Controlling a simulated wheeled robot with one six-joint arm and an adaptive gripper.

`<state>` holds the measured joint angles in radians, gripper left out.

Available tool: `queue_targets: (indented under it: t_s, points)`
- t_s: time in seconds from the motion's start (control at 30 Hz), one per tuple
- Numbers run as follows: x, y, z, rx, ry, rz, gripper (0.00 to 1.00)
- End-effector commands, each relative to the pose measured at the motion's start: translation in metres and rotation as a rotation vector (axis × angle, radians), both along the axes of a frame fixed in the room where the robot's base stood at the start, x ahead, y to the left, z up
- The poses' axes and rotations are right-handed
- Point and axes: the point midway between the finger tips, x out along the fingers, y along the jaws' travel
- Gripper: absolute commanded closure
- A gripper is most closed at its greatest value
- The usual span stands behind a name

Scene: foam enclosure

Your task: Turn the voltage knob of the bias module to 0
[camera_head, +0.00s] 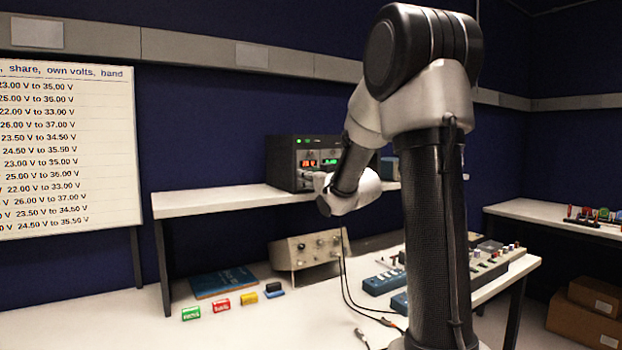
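A black instrument (283,165) with a red readout and a green readout stands on the raised shelf; it looks like the bias module, though no label is readable. The red digits are too small to read for certain. My arm reaches to its front, and my gripper (310,180) is close to the lower part of the panel. The gripper is small and partly merged with the wrist, so I cannot tell whether its fingers are open or touch a knob. The voltage knob cannot be made out behind it.
A beige box with knobs (290,258) and cables stands on the lower bench. A blue book (224,281) and several small coloured blocks lie left of it. Blue modules (384,283) are near my column. A white chart (65,150) hangs left.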

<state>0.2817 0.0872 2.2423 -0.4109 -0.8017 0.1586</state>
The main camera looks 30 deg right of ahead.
Motion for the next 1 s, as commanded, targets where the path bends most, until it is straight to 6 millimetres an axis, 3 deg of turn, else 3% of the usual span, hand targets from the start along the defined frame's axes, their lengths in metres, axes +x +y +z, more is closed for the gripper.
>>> queue_targets:
  t_s: [0.23,0.43,1.0]
  points:
    - [0.0009,0.0,0.0001,0.0,0.0,0.0,0.65]
    - [0.0007,-0.0001,0.0001,0.0,0.0,0.0,1.0]
    - [0.0005,0.0002,-0.0002,-0.14,-0.004,0.0,1.0]
